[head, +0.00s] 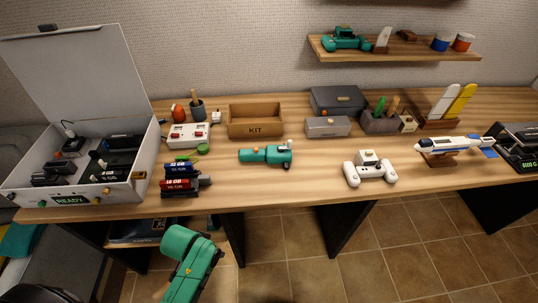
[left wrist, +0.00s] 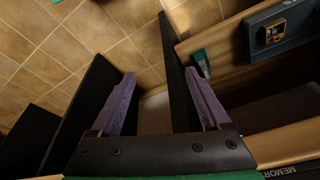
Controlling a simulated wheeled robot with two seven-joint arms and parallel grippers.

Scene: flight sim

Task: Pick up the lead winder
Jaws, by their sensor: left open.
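I cannot tell for certain which thing is the lead winder. A teal device (head: 262,156) with a rounded left end and a pale knob at its right lies on the front middle of the desk, which fits best. Another teal device (head: 347,40) sits on the wall shelf. My left gripper (left wrist: 163,78) is open and empty in the left wrist view, its two purple fingers spread apart above the floor and dark desk supports. It is not seen in the head view, where a green link of my arm shows low in front of the desk. My right gripper is not in view.
An open grey case (head: 108,192) stands at the left, with dark red and blue modules (head: 180,185) beside it. A KIT box (head: 256,120) is behind the teal device, a white controller (head: 370,172) to its right. Bare desk (head: 315,165) lies between device and controller.

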